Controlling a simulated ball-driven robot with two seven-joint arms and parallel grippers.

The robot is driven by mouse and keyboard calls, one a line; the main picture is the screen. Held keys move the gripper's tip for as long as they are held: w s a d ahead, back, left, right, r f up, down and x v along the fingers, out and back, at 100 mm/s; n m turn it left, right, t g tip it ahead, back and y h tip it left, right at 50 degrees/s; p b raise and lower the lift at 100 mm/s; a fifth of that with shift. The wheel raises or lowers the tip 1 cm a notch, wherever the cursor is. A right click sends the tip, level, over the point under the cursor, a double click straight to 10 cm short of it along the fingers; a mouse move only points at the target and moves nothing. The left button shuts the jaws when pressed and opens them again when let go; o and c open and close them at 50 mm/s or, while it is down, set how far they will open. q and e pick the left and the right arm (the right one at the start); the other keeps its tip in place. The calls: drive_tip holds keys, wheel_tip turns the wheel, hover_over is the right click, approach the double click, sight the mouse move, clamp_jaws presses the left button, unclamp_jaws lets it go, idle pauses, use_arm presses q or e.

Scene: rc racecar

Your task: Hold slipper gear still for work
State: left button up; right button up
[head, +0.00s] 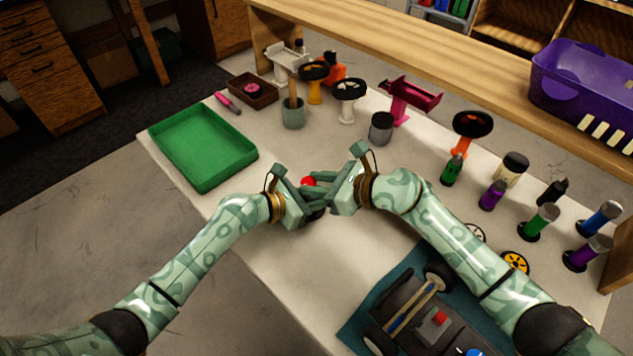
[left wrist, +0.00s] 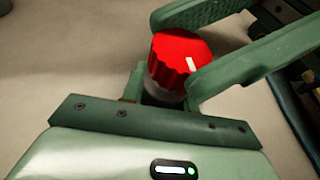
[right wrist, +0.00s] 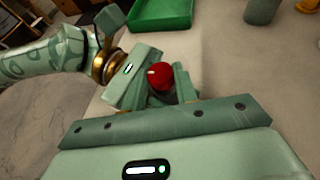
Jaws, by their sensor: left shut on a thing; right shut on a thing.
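A red ridged knob with a white mark (left wrist: 178,55) stands on a grey and dark round body (left wrist: 160,92). The red top also shows in the head view (head: 308,182) and the right wrist view (right wrist: 159,75). I take this piece for the slipper gear, though its lower part is mostly hidden by fingers. My left gripper (head: 308,205) and my right gripper (head: 314,192) meet around it from opposite sides, above the table. Both are shut on it; which part each one grips is hard to tell.
A green tray (head: 205,150) lies at the left of the white table (head: 355,255). A car chassis (head: 430,315) rests on a teal mat (head: 352,335) at the front right. Several bottles and stands crowd the back and right. A wooden shelf (head: 430,55) holds a purple basket (head: 590,80).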

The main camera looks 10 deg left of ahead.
drive_tip(key=o, duration=1)
drive_tip(key=v, duration=1.2)
drive_tip(key=shift+w, duration=0.1)
use_arm(q)
drive_tip(key=o, duration=1.1)
drive_tip(key=v, duration=1.2)
